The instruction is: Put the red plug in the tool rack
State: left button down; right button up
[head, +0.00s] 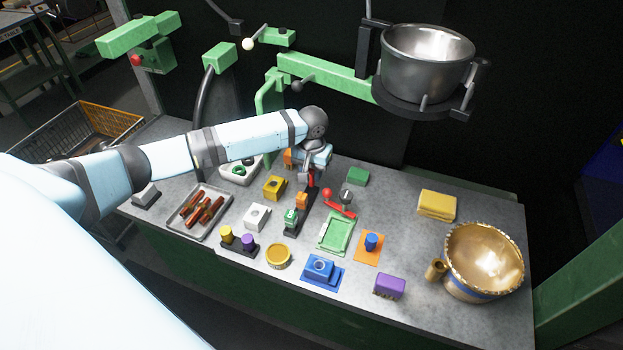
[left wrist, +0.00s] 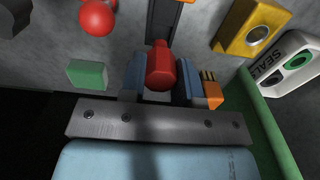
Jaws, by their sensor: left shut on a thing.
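The red plug (head: 311,179) is between the fingers of my left gripper (head: 308,176), near the back of the table. In the left wrist view, the red plug (left wrist: 160,66) sits between the two blue-grey fingers of my left gripper (left wrist: 160,80), which is shut on it. A long dark strip holding an orange piece and a green piece, which looks like the tool rack (head: 304,213), runs toward the front from under the plug. The rack (left wrist: 163,25) also shows just beyond the plug. Whether the plug touches the rack is unclear. My right gripper is not in view.
A red-handled tool with a ball (head: 338,203) and a green block (head: 357,176) lie close right of the gripper. A yellow block (head: 274,187) and white block (head: 256,217) stand left. A green tray (head: 336,233) is in front. A metal pot (head: 425,70) hangs above right.

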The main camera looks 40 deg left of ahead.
aim_at(311, 180)
pick_arm(q)
jog(key=shift+f, duration=1.4)
jog(key=c, duration=0.8)
grip_release()
jog(key=shift+f, duration=0.15)
jog(key=shift+c, duration=0.2)
notch_tip(311, 180, up, 12)
jog(key=shift+r, duration=0.2)
